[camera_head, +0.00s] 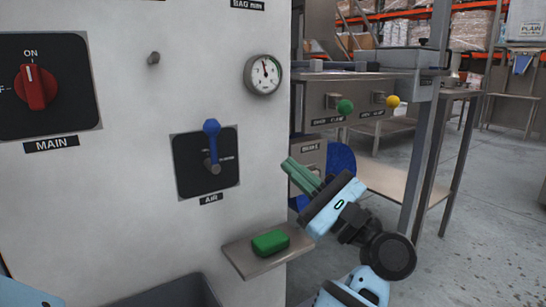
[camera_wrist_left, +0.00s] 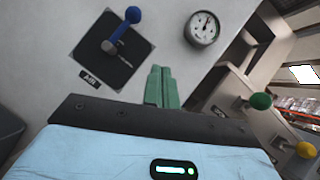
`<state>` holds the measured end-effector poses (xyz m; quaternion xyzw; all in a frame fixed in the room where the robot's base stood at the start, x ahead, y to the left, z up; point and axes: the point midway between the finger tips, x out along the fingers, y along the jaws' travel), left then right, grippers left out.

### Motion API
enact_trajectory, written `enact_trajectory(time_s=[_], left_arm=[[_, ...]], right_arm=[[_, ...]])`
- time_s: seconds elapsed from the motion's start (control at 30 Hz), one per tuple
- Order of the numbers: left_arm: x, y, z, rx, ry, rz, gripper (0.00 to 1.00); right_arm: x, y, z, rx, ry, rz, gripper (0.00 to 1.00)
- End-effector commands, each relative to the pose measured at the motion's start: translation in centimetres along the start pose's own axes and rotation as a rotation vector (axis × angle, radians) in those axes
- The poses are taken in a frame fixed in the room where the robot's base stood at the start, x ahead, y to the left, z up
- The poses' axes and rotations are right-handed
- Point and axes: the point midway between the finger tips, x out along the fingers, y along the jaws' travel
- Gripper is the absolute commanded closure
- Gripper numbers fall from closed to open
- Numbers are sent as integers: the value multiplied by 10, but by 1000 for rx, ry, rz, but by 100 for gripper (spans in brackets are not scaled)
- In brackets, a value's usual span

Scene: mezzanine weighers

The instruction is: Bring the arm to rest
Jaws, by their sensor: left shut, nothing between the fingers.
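My left gripper (camera_head: 293,170) has green fingers and is to the right of the grey cabinet front. Its fingers lie side by side, shut and empty, pointing up and to the left in the head view. In the left wrist view the shut fingers (camera_wrist_left: 162,86) point up, with the cabinet wall behind them. No object is between them. The blue-knobbed AIR lever (camera_head: 212,145) is to the left of the gripper, apart from it; it also shows in the left wrist view (camera_wrist_left: 121,31). My right gripper is not in view.
A green block (camera_head: 270,242) lies on a small shelf (camera_head: 242,262) below the gripper. The cabinet carries a red MAIN switch (camera_head: 36,88) and a gauge (camera_head: 262,75). To the right are green (camera_head: 345,107) and yellow (camera_head: 392,101) knobs on a bench. Open floor lies right.

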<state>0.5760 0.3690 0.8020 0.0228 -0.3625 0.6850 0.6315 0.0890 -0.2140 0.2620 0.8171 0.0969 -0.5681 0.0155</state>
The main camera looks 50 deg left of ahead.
Motion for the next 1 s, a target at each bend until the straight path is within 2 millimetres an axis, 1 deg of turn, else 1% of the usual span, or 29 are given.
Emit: enact_trajectory(time_s=[0.1, 0.23, 0.83, 0.93, 1.0], left_arm=[[-11, -3, 1, -1, 1, -1, 100], [-15, -4, 1, -2, 0, 0, 100], [-15, -4, 2, -2, 1, 0, 100], [-9, -7, 10, -6, 0, 3, 100], [0, -12, 24, -14, 0, 8, 100]], right_arm=[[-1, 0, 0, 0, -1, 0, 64], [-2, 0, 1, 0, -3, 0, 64], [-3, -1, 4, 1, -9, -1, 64], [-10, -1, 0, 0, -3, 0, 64], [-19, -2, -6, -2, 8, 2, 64]])
